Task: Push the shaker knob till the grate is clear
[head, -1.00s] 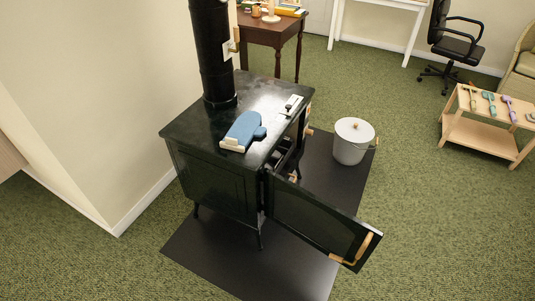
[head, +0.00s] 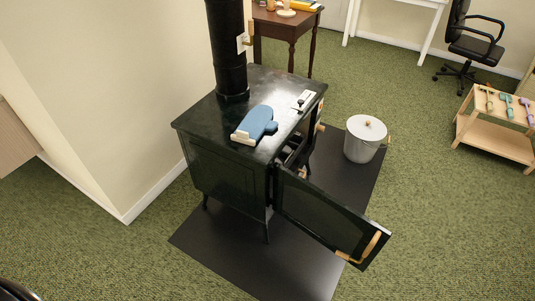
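A black stove (head: 222,140) stands with its door (head: 325,213) swung open toward the lower right. The door has a wooden handle (head: 373,243) at its outer end. A light wooden knob (head: 320,127) sticks out at the stove's right side. Another small wooden piece (head: 303,172) shows low in the door opening; I cannot tell which of the two is the shaker knob. Part of the dark inside (head: 292,151) shows, but the grate and anything on it cannot be made out. Neither gripper is in view.
A blue mitt (head: 257,124) and a small light plate with a dark knob (head: 302,100) are on the stove top. A lidded grey bucket (head: 363,140) stands on the dark floor mat (head: 235,252). A wooden rack (head: 493,140) is at right. Carpet in front is free.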

